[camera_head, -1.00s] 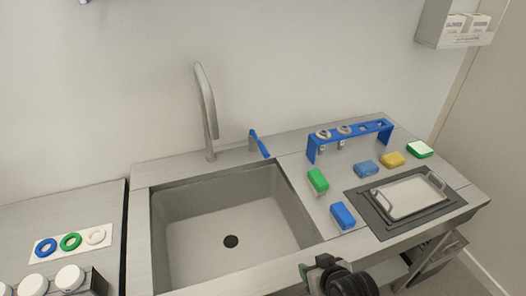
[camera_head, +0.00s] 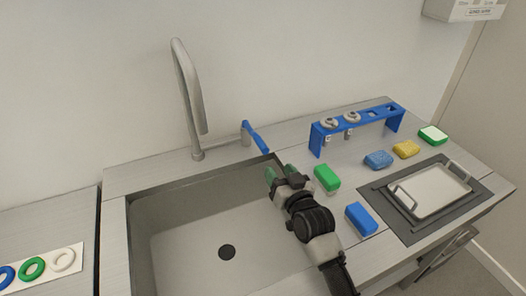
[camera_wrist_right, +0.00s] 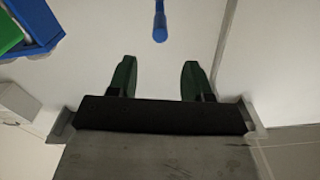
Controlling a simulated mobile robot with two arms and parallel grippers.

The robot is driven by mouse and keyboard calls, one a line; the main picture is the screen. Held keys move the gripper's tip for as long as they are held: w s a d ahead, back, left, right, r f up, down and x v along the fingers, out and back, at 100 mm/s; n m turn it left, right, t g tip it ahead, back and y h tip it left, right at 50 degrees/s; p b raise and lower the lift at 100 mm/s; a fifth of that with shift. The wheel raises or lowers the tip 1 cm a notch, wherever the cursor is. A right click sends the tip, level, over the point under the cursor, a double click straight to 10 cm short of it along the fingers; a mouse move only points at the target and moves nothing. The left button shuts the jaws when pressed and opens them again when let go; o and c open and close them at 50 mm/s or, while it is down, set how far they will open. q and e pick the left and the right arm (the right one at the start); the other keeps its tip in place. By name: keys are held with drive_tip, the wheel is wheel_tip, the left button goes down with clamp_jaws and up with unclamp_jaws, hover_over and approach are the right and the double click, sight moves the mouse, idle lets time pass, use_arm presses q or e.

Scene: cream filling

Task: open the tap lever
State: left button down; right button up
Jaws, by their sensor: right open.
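The blue tap lever (camera_head: 254,137) stands on the counter behind the sink, to the right of the grey tap spout (camera_head: 188,95). My right gripper (camera_head: 279,172) is over the sink's right edge, in front of the lever and apart from it. In the right wrist view the gripper (camera_wrist_right: 156,80) is open with nothing between its two green fingers. The blue lever's end (camera_wrist_right: 160,30) shows there beyond the fingertips, near the middle. My left gripper is not in view.
The sink (camera_head: 180,240) lies left of my right arm. A green sponge (camera_head: 327,178) and a blue sponge (camera_head: 361,219) lie close to the arm's right. A blue rack (camera_head: 360,122) stands behind them. A metal tray (camera_head: 430,190) is farther right.

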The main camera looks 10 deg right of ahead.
sight(267, 154)
drive_tip(key=w, duration=0.3)
drive_tip(key=w+a, duration=0.1)
drive_tip(key=w, duration=0.3)
drive_tip(key=w+a+p, duration=0.1)
drive_tip(key=w, duration=0.2)
drive_tip(key=shift+w, duration=0.2)
drive_tip(key=shift+c, duration=0.2)
clamp_jaws()
